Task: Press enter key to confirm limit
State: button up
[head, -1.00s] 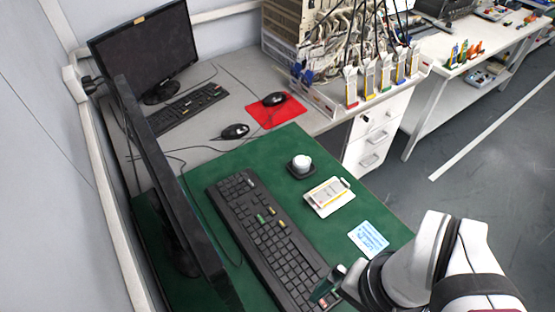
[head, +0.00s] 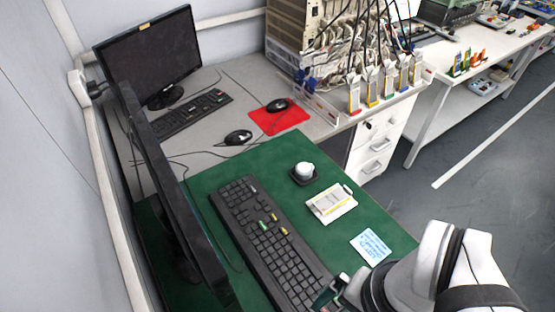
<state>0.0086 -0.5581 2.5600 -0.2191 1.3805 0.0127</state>
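The black keyboard (head: 262,232) lies lengthwise on the green mat (head: 232,165). A few of its keys are coloured yellow and green. My gripper (head: 322,300) is over the keyboard's near right end, at the bottom of the head view. The fingers are dark and small here, and my arm partly covers that end of the keyboard. I cannot make out the enter key, whether a fingertip touches a key, or whether the fingers are open or shut.
A white pouch cell tray (head: 331,203), a small white round item on a dark base (head: 304,173) and a blue-white card (head: 371,246) lie right of the keyboard. A monitor (head: 178,200) stands close on its left. Behind are a mouse on a red pad (head: 290,119) and another keyboard (head: 192,115).

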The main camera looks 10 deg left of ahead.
grip_shut()
dwell(0.3)
dwell(1.2)
